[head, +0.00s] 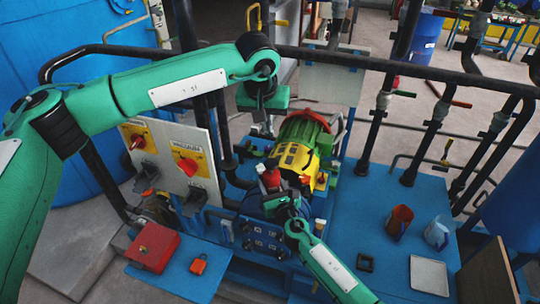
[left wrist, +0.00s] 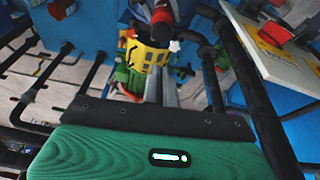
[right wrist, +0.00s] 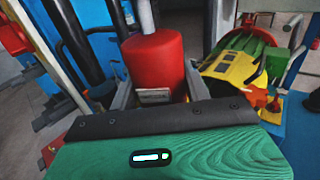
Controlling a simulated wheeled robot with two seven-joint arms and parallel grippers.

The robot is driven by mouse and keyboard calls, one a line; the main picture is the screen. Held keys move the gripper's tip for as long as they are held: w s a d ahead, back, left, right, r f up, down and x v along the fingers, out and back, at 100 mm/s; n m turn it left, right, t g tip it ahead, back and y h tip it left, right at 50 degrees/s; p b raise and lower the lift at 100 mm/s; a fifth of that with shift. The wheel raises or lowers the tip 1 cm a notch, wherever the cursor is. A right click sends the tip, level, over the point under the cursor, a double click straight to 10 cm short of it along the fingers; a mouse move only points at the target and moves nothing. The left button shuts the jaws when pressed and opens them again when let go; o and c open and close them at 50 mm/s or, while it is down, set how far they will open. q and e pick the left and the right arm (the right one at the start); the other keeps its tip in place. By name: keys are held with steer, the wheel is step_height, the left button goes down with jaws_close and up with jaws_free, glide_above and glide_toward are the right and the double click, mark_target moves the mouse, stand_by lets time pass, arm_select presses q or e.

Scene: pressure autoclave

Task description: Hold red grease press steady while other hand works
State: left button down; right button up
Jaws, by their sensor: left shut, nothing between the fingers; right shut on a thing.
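The red grease press (head: 270,179) stands upright near the middle of the head view, in front of a yellow and green motor (head: 297,150). My right gripper (head: 284,198) is shut on it; in the right wrist view the red cylinder of the press (right wrist: 153,66) sits between the fingers. A thin grey rod rises from its top. My left gripper (head: 262,131) is shut and empty, above and behind the press, near the motor's left side. In the left wrist view its fingers (left wrist: 161,85) are together and point toward the motor. The lower part of the press is hidden.
A panel with yellow and red switches (head: 172,155) stands at left. A red box (head: 153,246) and a red padlock (head: 198,264) lie front left. A red cup (head: 399,221), a clear jug (head: 438,232) and a white tray (head: 429,275) are on the blue deck at right. Black pipes cross behind.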

arm_select(q)
steer(key=shift+s+r+m, duration=0.15)
steer(key=shift+r+m, duration=0.05)
steer(key=shift+m, duration=0.5)
glide_toward(270, 164)
steer(key=x, duration=0.2)
steer(key=w+x, duration=0.1)
steer(key=x, duration=0.2)
steer(key=shift+d, duration=0.2)
steer(key=shift+x, duration=0.75)
steer(key=shift+s+f, duration=0.1)
steer(key=shift+s, duration=0.05)
steer(key=shift+a+f, duration=0.15)
steer(key=shift+f, duration=1.15)
